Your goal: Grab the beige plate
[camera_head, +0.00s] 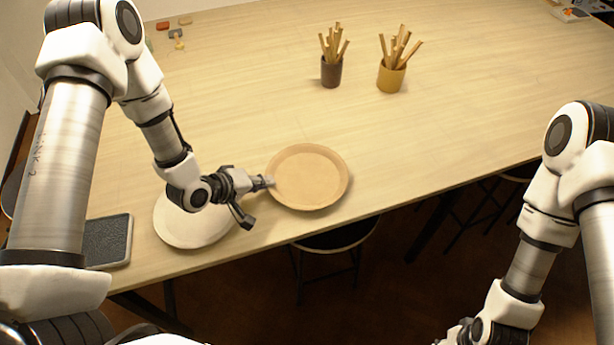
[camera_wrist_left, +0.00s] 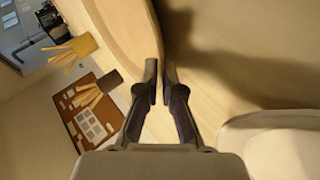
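The beige plate (camera_head: 312,175) lies near the table's front edge, right of a paler cream plate. My left gripper (camera_head: 266,183) is at its left rim. In the left wrist view the two fingertips (camera_wrist_left: 161,85) are close together with the rim of the beige plate (camera_wrist_left: 133,30) between them, so the gripper looks shut on it. I cannot tell whether the plate is raised off the table. My right gripper (camera_head: 458,333) is only partly in view at the bottom edge; its fingertips are hidden.
The cream plate (camera_head: 178,233) sits under my left wrist and also shows in the left wrist view (camera_wrist_left: 275,145). A dark tray (camera_head: 108,241) is left of it. A brown cup (camera_head: 331,74) and a yellow cup (camera_head: 390,79) of sticks stand farther back.

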